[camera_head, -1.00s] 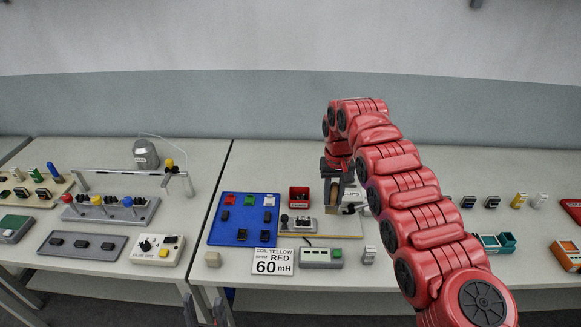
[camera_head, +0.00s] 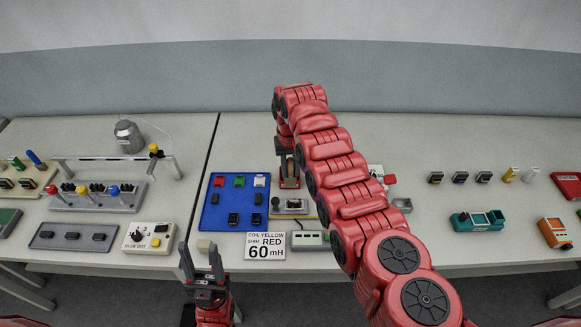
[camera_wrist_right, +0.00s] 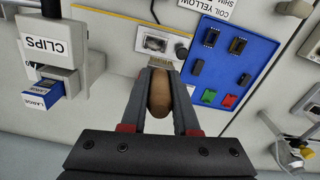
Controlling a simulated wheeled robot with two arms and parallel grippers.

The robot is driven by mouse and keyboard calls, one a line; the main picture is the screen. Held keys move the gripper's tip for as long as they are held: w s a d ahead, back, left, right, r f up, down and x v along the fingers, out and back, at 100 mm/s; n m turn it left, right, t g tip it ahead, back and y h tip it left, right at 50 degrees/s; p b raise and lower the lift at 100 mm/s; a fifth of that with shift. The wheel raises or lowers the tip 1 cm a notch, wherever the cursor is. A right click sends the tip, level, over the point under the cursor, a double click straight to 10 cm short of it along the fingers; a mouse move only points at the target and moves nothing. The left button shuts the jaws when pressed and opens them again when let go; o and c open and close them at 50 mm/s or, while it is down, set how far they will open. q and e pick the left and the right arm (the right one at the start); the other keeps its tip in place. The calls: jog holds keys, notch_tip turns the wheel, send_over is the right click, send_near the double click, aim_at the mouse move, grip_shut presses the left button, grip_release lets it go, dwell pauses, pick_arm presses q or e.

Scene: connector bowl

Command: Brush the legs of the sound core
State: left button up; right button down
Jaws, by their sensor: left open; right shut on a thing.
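My right gripper (camera_wrist_right: 160,75) is shut on a brush with a brown wooden handle (camera_wrist_right: 161,96). Its pale bristle end (camera_wrist_right: 157,66) lies beside a small grey fixture (camera_wrist_right: 157,44); contact cannot be told. In the head view my right gripper (camera_head: 289,180) is behind that fixture (camera_head: 291,206), which has a black knob. A dark part sits in the fixture; I cannot tell whether it is the sound core, and no legs show clearly. A blue tray (camera_head: 212,216) holds several black, red, green and white parts. My left gripper (camera_head: 201,258) is open and empty at the table's front.
A sign (camera_head: 265,246) reads coil yellow, shim red, 60 mH. A clips dispenser (camera_wrist_right: 50,45) with a blue drawer stands beside the fixture. A beige control box (camera_head: 150,237) and grey rack (camera_head: 100,197) stand left. My right arm hides part of the right table.

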aim_at(291, 184)
jog(key=shift+s, duration=0.15)
jog(key=shift+f, duration=0.2)
jog(key=shift+f+b, duration=2.7)
jog(key=shift+f, duration=0.85)
jog(key=shift+f+b, duration=0.65)
jog(key=shift+f, duration=0.05)
jog(key=shift+d, duration=0.15)
